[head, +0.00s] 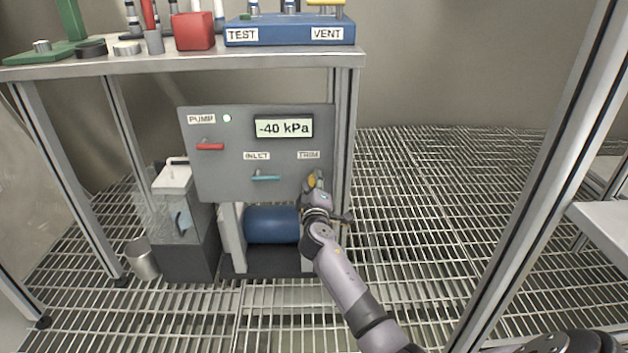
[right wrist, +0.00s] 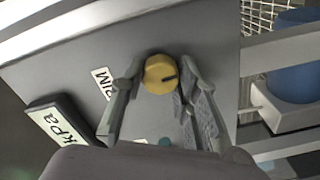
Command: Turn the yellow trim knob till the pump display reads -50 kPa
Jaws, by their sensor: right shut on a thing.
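The yellow trim knob (head: 312,181) is on the grey pump panel (head: 222,173), below the TRIM label, partly hidden by my right gripper (head: 315,186) in the head view. The pump display (head: 284,127) reads -40 kPa. It shows partly in the right wrist view (right wrist: 58,127), with "kPa" visible. My left gripper is not in view.
The panel has a red lever (head: 210,147) under PUMP, a lit indicator (head: 227,118) and a teal lever (head: 266,177) under INLET. A blue cylinder (head: 270,225) lies below. The bench top (head: 180,57) carries a blue box (head: 290,30). Grating floor is clear to the right.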

